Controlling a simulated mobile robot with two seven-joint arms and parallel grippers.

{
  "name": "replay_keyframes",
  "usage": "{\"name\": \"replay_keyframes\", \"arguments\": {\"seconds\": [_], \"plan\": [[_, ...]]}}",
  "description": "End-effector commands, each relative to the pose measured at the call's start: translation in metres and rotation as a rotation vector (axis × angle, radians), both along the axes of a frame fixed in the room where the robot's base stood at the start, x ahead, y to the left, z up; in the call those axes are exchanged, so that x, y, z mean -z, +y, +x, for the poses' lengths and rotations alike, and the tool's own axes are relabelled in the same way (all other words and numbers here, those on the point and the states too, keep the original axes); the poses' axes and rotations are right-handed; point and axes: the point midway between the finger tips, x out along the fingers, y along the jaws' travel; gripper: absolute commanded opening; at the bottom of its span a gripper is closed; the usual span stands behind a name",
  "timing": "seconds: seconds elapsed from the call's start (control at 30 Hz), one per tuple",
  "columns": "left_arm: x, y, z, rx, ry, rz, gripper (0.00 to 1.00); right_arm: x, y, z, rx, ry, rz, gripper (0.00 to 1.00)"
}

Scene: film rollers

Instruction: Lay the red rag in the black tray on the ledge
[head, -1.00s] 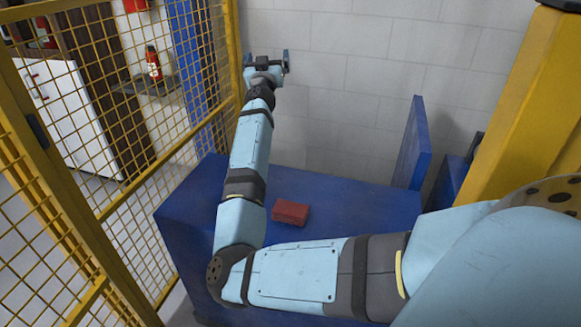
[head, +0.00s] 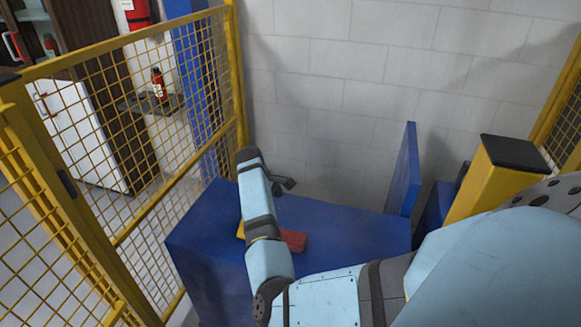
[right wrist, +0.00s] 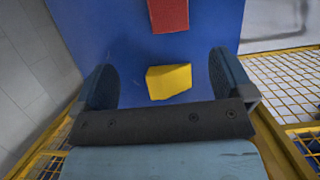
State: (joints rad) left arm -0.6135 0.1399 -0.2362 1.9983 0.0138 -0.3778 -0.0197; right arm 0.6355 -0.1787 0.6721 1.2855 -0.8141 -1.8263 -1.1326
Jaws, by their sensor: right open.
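The red rag (head: 294,240) looks like a folded block. It lies on the blue bench top (head: 340,225), partly behind my right arm in the head view. In the right wrist view the red rag (right wrist: 168,14) is at the top edge, beyond a yellow block. My right gripper (right wrist: 160,75) is open and points down at the bench; the rag is outside its fingers. In the head view only a dark part of this gripper shows beside the wrist. My left gripper is not in view. I cannot make out a black tray on a ledge.
The yellow block (right wrist: 168,82) appears between the open fingers, its height gap unclear. A yellow mesh fence (head: 140,130) borders the left. Behind it a dark shelf (head: 137,105) holds a red bottle (head: 159,86). A blue upright panel (head: 404,170) stands at the bench's right end.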

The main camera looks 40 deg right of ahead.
Motion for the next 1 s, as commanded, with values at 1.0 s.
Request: {"name": "replay_keyframes", "arguments": {"seconds": [1.0], "plan": [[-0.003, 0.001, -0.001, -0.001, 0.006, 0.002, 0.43, 0.114, -0.021, -0.056, 0.028, 0.079, -0.005, 0.99]]}}
